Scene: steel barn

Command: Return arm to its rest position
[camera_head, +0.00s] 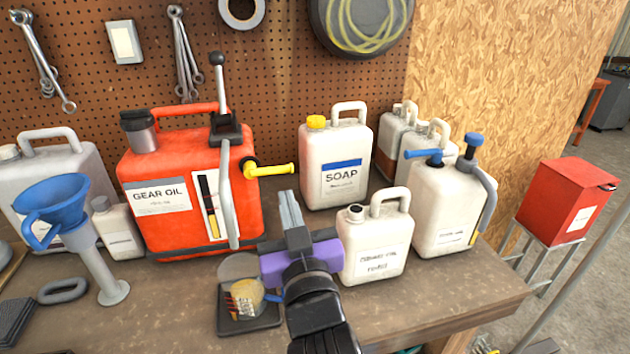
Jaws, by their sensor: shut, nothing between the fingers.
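My gripper (290,212) reaches up from the bottom centre of the head view over the front of the workbench. Its two grey fingers are together with nothing between them, beyond a purple body. The fingertips are between the orange gear oil can (170,180) on the left and the white soap jug (335,165) behind right. A small white refill jug (375,245) stands close to the right of the gripper. The gripper hides part of the bench behind it.
The workbench (170,300) also holds a blue funnel (52,200), a dark tray (250,318) with a yellowish item beside my gripper, and a white pump jug (445,210). A pegboard (280,70) rises behind. A red box (565,200) stands on a stand at right.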

